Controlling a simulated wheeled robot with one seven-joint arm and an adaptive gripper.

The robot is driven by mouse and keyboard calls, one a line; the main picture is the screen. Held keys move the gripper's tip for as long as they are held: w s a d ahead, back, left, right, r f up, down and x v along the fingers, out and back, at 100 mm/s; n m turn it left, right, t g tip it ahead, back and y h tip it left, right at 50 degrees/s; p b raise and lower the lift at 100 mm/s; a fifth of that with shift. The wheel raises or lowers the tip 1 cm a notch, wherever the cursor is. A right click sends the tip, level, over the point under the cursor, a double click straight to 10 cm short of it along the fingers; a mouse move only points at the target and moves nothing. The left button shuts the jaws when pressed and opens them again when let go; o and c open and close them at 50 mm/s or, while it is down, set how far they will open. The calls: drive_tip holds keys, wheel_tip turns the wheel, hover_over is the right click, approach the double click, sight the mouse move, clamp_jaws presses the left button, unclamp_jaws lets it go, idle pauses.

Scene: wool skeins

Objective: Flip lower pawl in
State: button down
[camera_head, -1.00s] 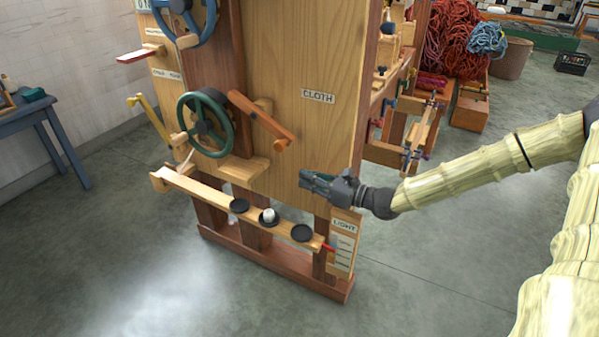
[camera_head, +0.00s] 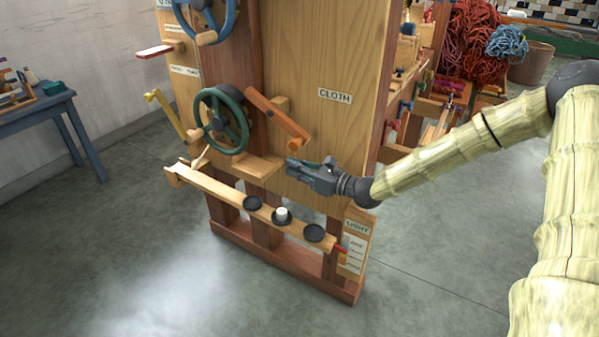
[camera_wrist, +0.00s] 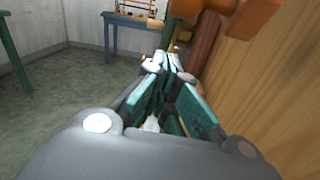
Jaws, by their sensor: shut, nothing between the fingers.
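A green handwheel (camera_head: 221,120) is mounted low on the wooden frame, below a blue handwheel (camera_head: 205,16). An orange wooden arm (camera_head: 276,117) slants down to the right beside the green wheel and ends in a round knob. It looks like the lower pawl, but I cannot tell for certain. Its orange end also shows at the top of the wrist view (camera_wrist: 245,18). My gripper (camera_head: 290,166) is shut and empty, below the orange arm's knob and apart from it, in front of the CLOTH panel. In the wrist view the fingertips (camera_wrist: 168,62) are together.
A wooden shelf (camera_head: 258,165) juts out left of my gripper. Below it a slanted beam (camera_head: 221,189) carries black discs and a white weight (camera_head: 282,213). The CLOTH panel (camera_head: 340,60) stands close behind. A blue table (camera_head: 40,110) is far left; the floor between is clear.

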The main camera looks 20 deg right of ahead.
drive_tip(key=shift+s+d+r, duration=0.2)
drive_tip(key=shift+d+r, duration=0.05)
drive_tip(key=shift+r, duration=0.55)
drive_tip(key=shift+s+d+r, duration=0.2)
drive_tip(key=shift+r, duration=0.55)
drive_tip(key=shift+r+p, duration=0.15)
drive_tip(key=shift+p, duration=0.25)
